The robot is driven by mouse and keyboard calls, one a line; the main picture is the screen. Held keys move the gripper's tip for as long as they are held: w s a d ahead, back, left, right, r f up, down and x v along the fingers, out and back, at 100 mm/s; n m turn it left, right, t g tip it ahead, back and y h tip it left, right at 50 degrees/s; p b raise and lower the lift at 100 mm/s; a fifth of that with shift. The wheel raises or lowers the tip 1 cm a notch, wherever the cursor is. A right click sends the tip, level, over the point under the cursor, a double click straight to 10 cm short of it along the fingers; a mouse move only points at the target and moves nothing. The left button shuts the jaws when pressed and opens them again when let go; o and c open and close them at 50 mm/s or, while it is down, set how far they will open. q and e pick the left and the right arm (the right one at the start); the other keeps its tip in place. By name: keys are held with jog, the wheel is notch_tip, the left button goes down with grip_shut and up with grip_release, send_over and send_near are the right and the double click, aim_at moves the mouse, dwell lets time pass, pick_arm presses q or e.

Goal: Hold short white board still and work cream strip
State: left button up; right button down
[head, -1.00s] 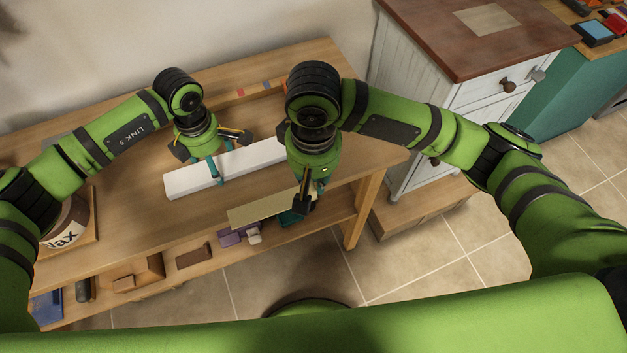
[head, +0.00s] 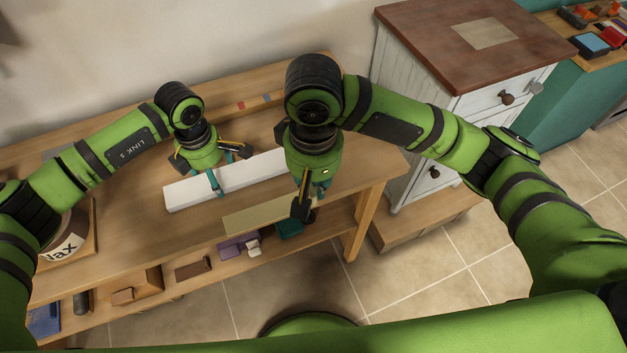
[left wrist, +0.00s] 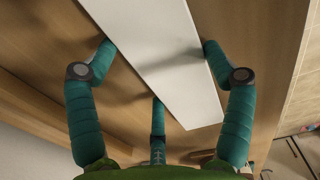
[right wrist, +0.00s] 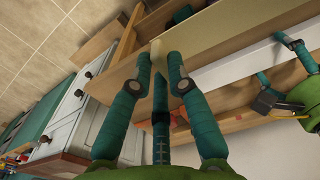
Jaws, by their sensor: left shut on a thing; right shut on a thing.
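The short white board (head: 178,195) lies on the wooden bench, running from lower left to upper right. My left gripper (head: 216,184) is shut on it, one finger on each long side; the left wrist view shows the white board (left wrist: 160,45) between the fingers (left wrist: 158,46). The thin cream strip (head: 250,217) lies at the bench's front edge, roughly parallel to the board. My right gripper (head: 303,207) is shut on its right end. In the right wrist view the cream strip (right wrist: 215,32) reaches away from the fingertips (right wrist: 159,58). The board's right end is hidden behind my right arm.
The wooden bench (head: 125,220) has a lower shelf with a purple item (head: 237,245), a brown block (head: 194,269) and a teal item (head: 290,229). A white cabinet (head: 425,120) stands right of the bench. Bare bench lies left of the board.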

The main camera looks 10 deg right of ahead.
pick_arm(q)
jog(key=o, duration=1.3)
notch_tip(320, 180, up, 12)
